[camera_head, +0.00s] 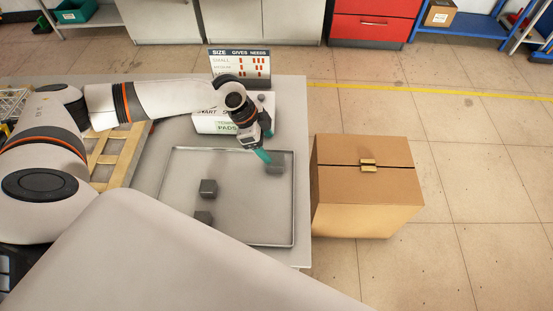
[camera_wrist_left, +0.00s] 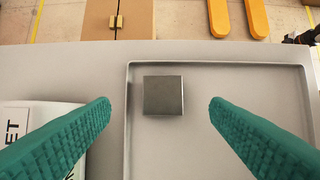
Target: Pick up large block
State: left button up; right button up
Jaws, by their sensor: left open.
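Three dark grey blocks are in the shallow tray (camera_head: 180,160). The other two, a block (camera_head: 208,187) and a partly hidden block (camera_head: 203,217), are further left and nearer. In the left wrist view, one block (camera_wrist_left: 163,95) shows between the two teal fingers of my open left gripper (camera_wrist_left: 160,106), with gaps on both sides. Nothing is held. I cannot tell its size against the others for sure. My right gripper is not in view.
A cardboard box (camera_head: 368,185) stands right of the table. A wooden rack (camera_head: 118,150) is at the left. Two orange bars (camera_wrist_left: 238,16) show beyond the table.

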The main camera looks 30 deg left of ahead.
aim_at(276, 159)
pick_arm(q)
jog(key=shift+x, duration=1.15)
jog(key=shift+d+f+p, duration=0.2)
jog(key=shift+f+p, duration=0.15)
jog(key=shift+f, duration=0.2)
jog(key=p+x, duration=0.1)
jog(key=x, duration=0.2)
jog(key=shift+s+f, duration=0.1)
jog(key=shift+f, duration=0.25)
jog(key=shift+d+f, duration=0.15)
jog(key=shift+f, duration=0.3)
jog(key=c, duration=1.5)
jog(key=shift+r, duration=0.15)
grip_shut()
